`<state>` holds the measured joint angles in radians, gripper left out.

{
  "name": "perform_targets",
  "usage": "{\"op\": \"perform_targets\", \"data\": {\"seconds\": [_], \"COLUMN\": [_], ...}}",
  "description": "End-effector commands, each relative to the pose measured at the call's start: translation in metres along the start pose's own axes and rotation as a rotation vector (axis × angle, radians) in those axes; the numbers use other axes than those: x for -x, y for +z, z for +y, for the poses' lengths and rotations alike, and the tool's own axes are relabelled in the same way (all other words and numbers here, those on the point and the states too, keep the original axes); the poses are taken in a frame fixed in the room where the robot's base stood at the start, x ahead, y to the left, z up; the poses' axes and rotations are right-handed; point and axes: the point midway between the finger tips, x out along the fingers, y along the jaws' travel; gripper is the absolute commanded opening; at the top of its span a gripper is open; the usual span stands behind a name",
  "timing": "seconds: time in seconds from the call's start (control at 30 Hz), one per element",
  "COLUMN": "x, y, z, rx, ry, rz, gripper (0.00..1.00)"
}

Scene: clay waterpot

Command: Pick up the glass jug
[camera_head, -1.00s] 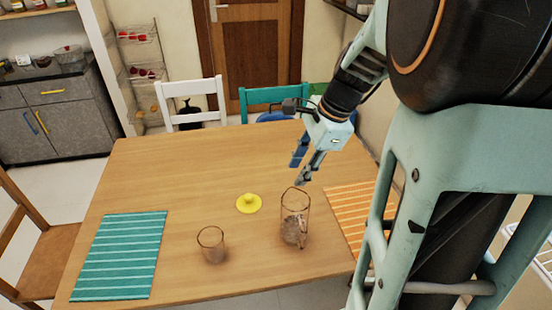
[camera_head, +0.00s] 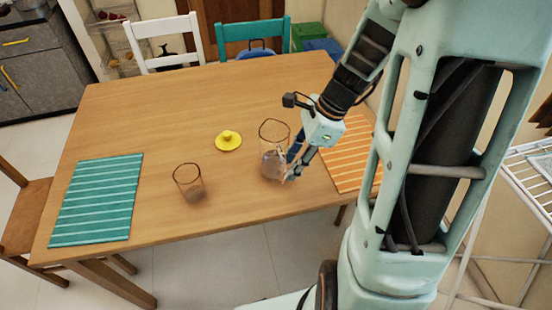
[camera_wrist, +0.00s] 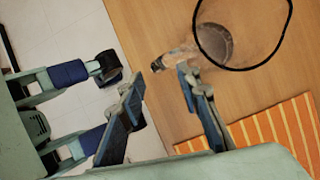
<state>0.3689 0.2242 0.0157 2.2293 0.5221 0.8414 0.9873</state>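The clear glass jug (camera_head: 268,142) stands upright on the wooden table, left of my gripper in the head view. I cannot tell whether the fingers touch the handle.
An orange striped mat (camera_head: 347,155) lies right of the jug, a teal striped mat (camera_head: 97,199) at far left. The table middle (camera_head: 170,120) is clear.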

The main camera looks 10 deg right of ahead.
Motion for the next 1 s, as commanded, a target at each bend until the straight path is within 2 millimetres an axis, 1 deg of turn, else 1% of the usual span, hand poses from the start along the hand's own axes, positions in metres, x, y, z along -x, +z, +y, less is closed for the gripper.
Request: {"op": "perform_targets", "data": {"seconds": [0.1,0.2,0.27,0.37,0.57,0.67,0.87,1.0], "x": [-0.02,-0.035,-0.042,-0.046,-0.046,-0.046,-0.046,-0.046], "y": [0.003,0.004,0.004,0.004,0.005,0.004,0.004,0.004], "z": [0.0,0.0,0.0,-0.001,-0.001,-0.001,-0.001,-0.001], "rx": [0.001,0.0,0.0,0.0,0.001,0.001,0.001,0.001], "ry": [0.005,0.005,0.004,0.002,0.001,0.001,0.001,0.001], "rz": [-0.001,-0.002,-0.001,0.0,0.0,0.0,0.0,0.0], "gripper": [0.31,0.31,0.31,0.31,0.31,0.22,0.0,0.0]}}
